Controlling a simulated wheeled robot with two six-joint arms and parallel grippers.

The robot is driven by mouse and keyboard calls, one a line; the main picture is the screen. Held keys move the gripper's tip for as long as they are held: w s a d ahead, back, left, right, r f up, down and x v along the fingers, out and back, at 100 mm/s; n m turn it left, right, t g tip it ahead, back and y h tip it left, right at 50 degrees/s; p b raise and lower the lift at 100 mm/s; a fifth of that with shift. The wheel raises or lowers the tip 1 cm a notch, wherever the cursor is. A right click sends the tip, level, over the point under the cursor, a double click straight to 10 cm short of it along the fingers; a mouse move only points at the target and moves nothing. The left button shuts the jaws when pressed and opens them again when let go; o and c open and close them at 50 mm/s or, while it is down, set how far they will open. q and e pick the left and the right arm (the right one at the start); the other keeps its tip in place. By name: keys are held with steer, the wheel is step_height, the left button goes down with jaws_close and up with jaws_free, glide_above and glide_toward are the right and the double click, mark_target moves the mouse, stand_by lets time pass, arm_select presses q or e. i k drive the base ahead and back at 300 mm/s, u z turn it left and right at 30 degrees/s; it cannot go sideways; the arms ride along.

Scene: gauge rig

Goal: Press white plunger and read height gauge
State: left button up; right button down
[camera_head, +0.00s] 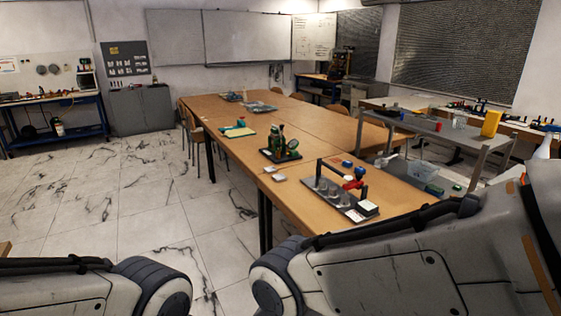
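A long wooden table (240,147) runs away from me through the middle of the head view. A green device with a round dial-like part (281,145) stands on it. Nearer to me is a grey rig (335,190) with several round cups, a bar above them, and red and blue parts. A small white block (368,208) lies at its near right corner. I cannot tell which part is the white plunger, and no gauge reading can be made out. Only my arm links show along the bottom. Neither gripper is in view.
Small white pieces (276,174) lie near the green device. A grey metal table (440,128) with a yellow container (491,122) stands to the right. A clear plastic bin (422,171) is near the wooden table's right side. The marble floor (110,195) at left is open.

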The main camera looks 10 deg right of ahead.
mark_target(347, 178)
steer(key=u, duration=0.4)
steer(key=i, duration=1.3)
steer(key=z, duration=0.5)
steer(key=i, duration=1.3)
steer(key=z, duration=0.7)
